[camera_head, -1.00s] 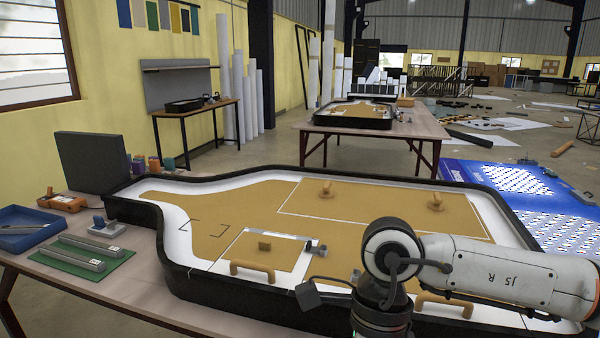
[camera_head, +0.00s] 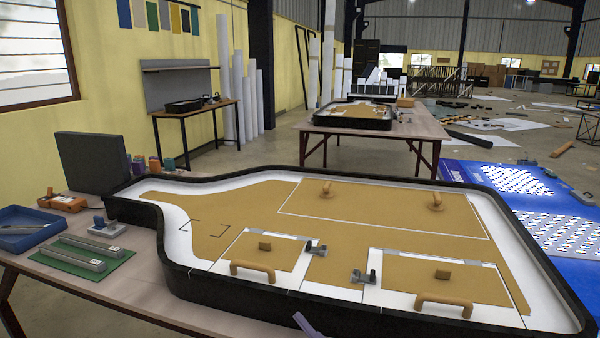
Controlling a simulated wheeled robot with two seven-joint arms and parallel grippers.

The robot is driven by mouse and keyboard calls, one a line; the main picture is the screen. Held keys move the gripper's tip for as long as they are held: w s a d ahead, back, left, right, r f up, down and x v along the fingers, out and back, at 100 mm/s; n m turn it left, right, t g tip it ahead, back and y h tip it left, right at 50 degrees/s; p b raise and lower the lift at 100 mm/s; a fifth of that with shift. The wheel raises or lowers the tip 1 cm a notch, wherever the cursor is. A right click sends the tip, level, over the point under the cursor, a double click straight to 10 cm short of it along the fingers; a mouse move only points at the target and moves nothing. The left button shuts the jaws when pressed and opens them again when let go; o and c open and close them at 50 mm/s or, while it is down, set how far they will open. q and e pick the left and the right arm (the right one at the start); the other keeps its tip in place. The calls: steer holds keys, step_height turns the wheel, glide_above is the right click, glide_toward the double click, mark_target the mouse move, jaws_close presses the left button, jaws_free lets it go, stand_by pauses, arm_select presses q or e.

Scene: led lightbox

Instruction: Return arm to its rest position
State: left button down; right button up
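The large black-rimmed lightbox tray (camera_head: 230,308) lies on the near table, with a white inside and tan panels. Two small hinged-looking panels sit at its front: a left panel (camera_head: 285,258) and a right panel (camera_head: 400,275), each with a tan handle at its front edge. My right arm no longer shows over the tray. A small grey-purple sliver (camera_head: 307,325) pokes in at the bottom edge; I cannot tell which part it belongs to. Neither gripper can be made out.
A blue tray (camera_head: 25,235), a green mat (camera_head: 70,268) with grey bars, an orange device (camera_head: 62,202) and a dark box (camera_head: 92,160) stand on the left. A second table (camera_head: 425,128) holds a similar box behind. A blue printed sheet (camera_head: 565,235) lies at right.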

steer(key=s+d+f+m+g+h, duration=0.1)
steer(key=d+f+m+h, duration=0.55)
steer(key=f, duration=0.55)
steer(key=s+d+f+m+g+h, duration=0.2)
steer(key=s+d+f, duration=0.3)
steer(key=s+f, duration=0.3)
steer(key=s+d+f+m+g+h, duration=0.2)
steer(key=s+d+f+m+g, duration=0.2)
steer(key=s+f, duration=0.4)
step_height(320, 180, down, 4)
steer(key=shift+d+f+g+h, duration=0.15)
steer(key=shift+d+g+h, duration=0.25)
steer(key=shift+d, duration=0.4)
